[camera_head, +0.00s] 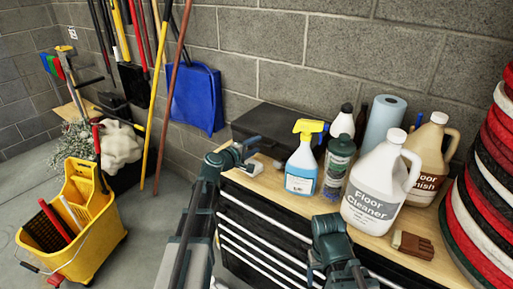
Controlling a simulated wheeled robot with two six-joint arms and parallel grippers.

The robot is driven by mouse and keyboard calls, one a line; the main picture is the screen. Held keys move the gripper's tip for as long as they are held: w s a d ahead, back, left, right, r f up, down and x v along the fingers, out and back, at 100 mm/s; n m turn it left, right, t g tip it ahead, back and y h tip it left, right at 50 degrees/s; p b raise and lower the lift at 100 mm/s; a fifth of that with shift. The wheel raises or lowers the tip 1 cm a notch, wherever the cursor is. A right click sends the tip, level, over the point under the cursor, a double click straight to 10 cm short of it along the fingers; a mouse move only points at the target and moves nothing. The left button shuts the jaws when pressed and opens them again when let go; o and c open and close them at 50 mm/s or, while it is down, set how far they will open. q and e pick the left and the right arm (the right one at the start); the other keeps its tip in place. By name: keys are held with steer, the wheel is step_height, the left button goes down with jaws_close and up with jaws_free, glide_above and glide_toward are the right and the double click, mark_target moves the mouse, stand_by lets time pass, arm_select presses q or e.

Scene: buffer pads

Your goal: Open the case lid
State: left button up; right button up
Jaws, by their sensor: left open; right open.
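A dark, flat case (285,121) lies on the wooden top of the tool cabinet against the block wall. Its lid looks shut, and its right part is partly hidden by the bottles. My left gripper (257,158) is at the case's front left side, open, with nothing seen between its fingers. I cannot tell whether it touches the case. My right gripper (315,272) is low in front of the cabinet drawers, open and away from the case, partly hidden by its own arm.
A blue spray bottle (302,168), a dark bottle (337,165), a floor cleaner jug (375,195) and a tan jug (428,155) crowd the bench right of the case. Round pads (490,185) are stacked at far right. A yellow mop bucket (90,250) stands at left.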

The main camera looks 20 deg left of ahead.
arm_select(q)
steer(key=shift+w+d+f, duration=0.15)
steer(key=shift+w+d, duration=0.05)
steer(key=shift+w, duration=0.25)
jaws_close()
stand_by(1.2)
